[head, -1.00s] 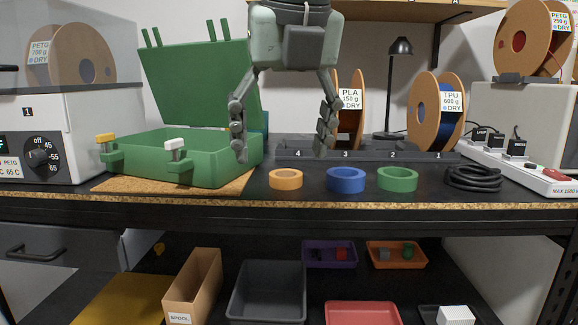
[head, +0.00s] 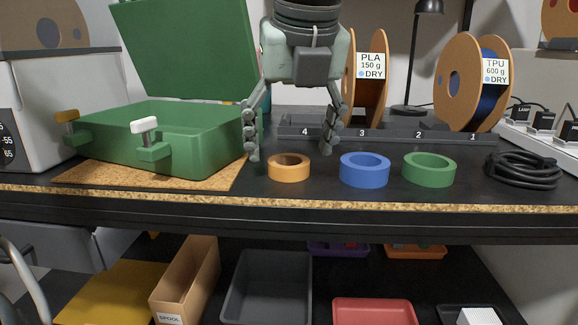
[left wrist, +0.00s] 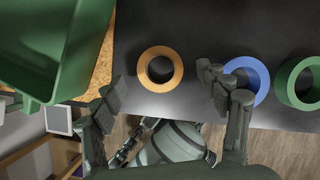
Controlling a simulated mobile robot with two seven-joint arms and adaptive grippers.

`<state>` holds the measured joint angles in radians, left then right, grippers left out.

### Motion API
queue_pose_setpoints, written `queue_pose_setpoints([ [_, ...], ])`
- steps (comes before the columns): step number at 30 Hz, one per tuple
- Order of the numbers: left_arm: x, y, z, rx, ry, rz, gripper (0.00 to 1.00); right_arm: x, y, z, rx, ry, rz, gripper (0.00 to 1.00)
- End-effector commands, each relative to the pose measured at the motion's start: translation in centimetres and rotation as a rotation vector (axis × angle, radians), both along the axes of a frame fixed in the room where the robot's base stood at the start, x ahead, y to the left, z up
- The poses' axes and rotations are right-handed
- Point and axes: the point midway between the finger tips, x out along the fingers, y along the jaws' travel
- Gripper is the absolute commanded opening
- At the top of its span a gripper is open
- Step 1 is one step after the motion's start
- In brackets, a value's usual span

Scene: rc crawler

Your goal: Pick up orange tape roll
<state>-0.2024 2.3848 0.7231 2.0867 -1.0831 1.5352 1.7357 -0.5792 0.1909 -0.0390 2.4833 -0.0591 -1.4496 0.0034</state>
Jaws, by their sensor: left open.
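The orange tape roll (head: 289,167) lies flat on the black bench top, near the front edge. It also shows in the left wrist view (left wrist: 160,69), between and beyond my spread fingers. My left gripper (head: 292,150) is open and empty, pointing down above and around the roll's position in the head view, one finger to each side. In the left wrist view the left gripper (left wrist: 165,92) shows its fingers apart, with neither seen touching the roll.
A blue tape roll (head: 364,170) and a green tape roll (head: 429,169) lie to the right. An open green case (head: 165,138) stands close on the left. A numbered spool rack (head: 390,137) is behind. Black cable (head: 524,169) lies at the far right.

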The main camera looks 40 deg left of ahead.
Motion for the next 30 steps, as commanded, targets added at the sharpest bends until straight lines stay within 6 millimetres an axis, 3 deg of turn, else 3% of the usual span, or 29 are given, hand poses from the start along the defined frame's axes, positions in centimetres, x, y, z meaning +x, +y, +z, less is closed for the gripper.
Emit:
queue_pose_setpoints([
  [4,0.4,0.6,-1.6,-0.001,0.0,0.001,0.75,-0.1,-0.1,0.0,-0.001,0.004,-0.001,0.29],
  [12,0.5,0.7,-1.8,-0.001,-0.002,0.002,0.75,-0.1,-0.1,-0.1,-0.002,0.005,-0.002,0.29],
  [23,0.5,0.7,-1.8,-0.001,-0.002,0.002,0.31,-0.1,-0.1,-0.1,-0.002,0.005,-0.002,0.29],
  [30,0.5,0.7,-1.8,0.0,-0.003,0.002,0.31,-0.1,-0.1,-0.1,-0.002,0.005,-0.002,0.29],
])
